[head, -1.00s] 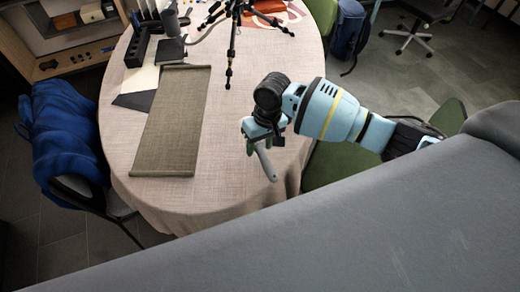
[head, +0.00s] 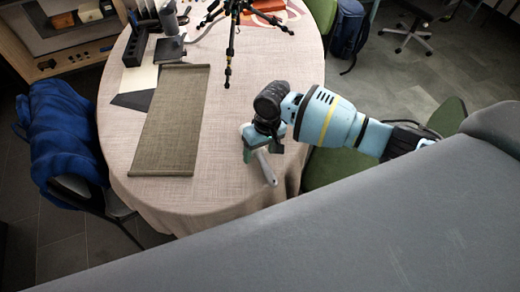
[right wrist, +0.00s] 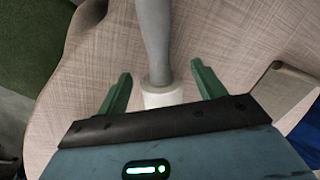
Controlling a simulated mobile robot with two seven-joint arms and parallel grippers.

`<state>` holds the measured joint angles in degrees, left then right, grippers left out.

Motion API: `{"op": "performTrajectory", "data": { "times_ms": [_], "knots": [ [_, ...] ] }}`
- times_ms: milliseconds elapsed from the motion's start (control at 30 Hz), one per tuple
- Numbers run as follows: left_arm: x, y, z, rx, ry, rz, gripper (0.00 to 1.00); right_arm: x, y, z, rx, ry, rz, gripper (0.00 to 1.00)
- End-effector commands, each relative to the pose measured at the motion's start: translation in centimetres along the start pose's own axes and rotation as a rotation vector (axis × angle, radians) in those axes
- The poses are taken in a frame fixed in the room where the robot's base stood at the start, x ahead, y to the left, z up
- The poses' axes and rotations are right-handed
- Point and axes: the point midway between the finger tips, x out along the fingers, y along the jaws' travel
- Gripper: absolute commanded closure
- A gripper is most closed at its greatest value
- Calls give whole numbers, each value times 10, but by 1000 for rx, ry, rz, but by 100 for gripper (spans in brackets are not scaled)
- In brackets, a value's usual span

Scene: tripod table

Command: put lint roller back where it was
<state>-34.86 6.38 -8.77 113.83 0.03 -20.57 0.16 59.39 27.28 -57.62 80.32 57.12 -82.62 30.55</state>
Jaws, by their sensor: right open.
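The lint roller (head: 266,169) has a grey handle that points toward the front right edge of the round table (head: 232,190). In the right wrist view its white roll (right wrist: 162,97) lies between my right gripper's fingers, with the handle (right wrist: 153,40) running away from the gripper. My right gripper (head: 255,144) is open, its green fingers (right wrist: 160,75) on either side of the roller with a gap at each side. The roller appears to lie on the tablecloth. In the head view the gripper hides its roll end. My left gripper is not in view.
A brown mat (head: 172,120) lies left of the gripper, with bare cloth between. A black tripod (head: 231,40) and a dark organizer (head: 136,45) stand farther back. A green chair (head: 330,165) is at the right edge; a blue-draped chair (head: 60,135) is at left.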

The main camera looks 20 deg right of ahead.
Motion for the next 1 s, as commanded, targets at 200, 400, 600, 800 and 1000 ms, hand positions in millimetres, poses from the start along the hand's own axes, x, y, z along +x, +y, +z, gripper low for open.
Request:
{"op": "performTrajectory", "data": {
  "times_ms": [200,400,600,800,1000],
  "knots": [
    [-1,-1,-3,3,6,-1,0,-12,0,-1,0,3,1,31],
    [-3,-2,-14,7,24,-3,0,-49,-1,-2,-1,6,1,31],
    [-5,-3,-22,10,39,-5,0,-88,-1,-1,0,5,0,31],
    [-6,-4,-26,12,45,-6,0,-115,0,-1,1,2,0,31],
    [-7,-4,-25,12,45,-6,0,-124,0,0,1,-1,0,31]
  ]
}}
